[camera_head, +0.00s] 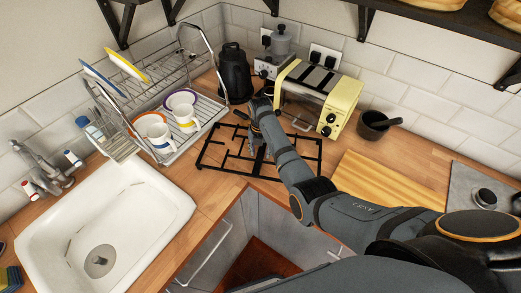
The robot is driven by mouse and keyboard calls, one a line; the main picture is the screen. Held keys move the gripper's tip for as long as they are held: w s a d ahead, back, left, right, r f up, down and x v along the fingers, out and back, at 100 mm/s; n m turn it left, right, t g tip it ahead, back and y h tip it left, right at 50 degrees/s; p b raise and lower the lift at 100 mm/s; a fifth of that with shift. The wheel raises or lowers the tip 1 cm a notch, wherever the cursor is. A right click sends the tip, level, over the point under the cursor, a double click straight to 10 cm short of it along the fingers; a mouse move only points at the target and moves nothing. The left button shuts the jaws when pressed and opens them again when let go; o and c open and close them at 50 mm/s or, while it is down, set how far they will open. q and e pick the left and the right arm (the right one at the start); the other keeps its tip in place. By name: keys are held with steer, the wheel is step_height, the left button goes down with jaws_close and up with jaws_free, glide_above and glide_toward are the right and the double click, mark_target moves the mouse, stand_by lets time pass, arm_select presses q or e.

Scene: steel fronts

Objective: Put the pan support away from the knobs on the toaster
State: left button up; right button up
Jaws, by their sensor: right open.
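The pan support (216,158), a flat black metal grid, lies on the wooden counter in front of the toaster. The cream toaster (345,92) stands against the tiled wall, with dark knobs (328,124) on its right end face. My right arm reaches in from the lower right, across part of the pan support. My right gripper (256,142) is open over the middle of the pan support, near its back part. The arm hides some of the grid, and I cannot tell whether the fingers touch its bars. My left gripper is out of view.
A dish rack (205,112) with mugs stands left of the pan support, and a sink (150,205) lies at lower left. A black kettle (235,75) stands behind.

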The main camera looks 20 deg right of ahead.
mark_target(261, 150)
step_height(261, 150, up, 12)
steer(key=b, duration=0.1)
steer(key=shift+b, duration=0.4)
